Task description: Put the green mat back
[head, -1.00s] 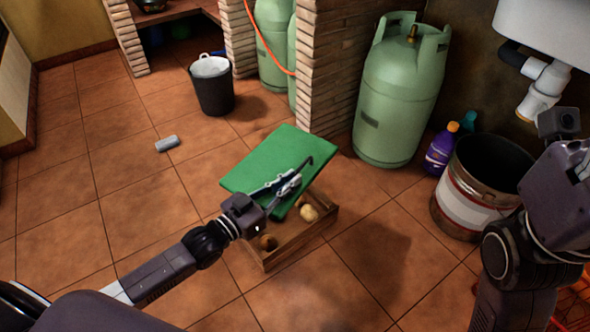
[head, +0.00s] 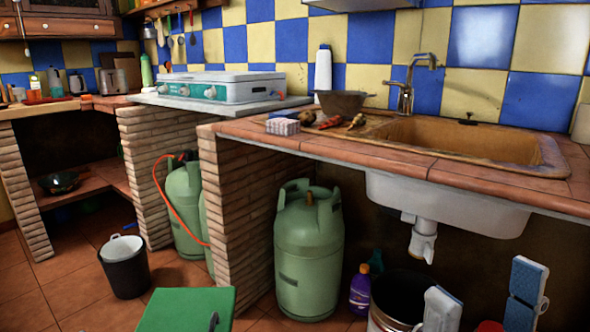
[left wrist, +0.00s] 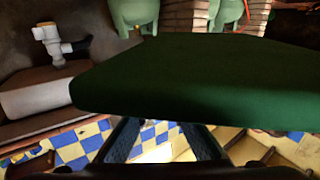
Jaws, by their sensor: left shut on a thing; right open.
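The green mat (head: 178,309) shows at the bottom of the head view, cut off by the lower edge. In the left wrist view the mat (left wrist: 210,80) fills the middle as a thick dark green slab. My left gripper (left wrist: 162,126) is shut on the mat's edge; in the head view only a small dark piece of it shows against the mat. My right gripper (head: 483,280) is open and empty at the bottom right of the head view, below the sink counter.
Below are gas cylinders (head: 308,250), a bucket (head: 124,266), a purple bottle (head: 360,290) and a bin (head: 395,300).

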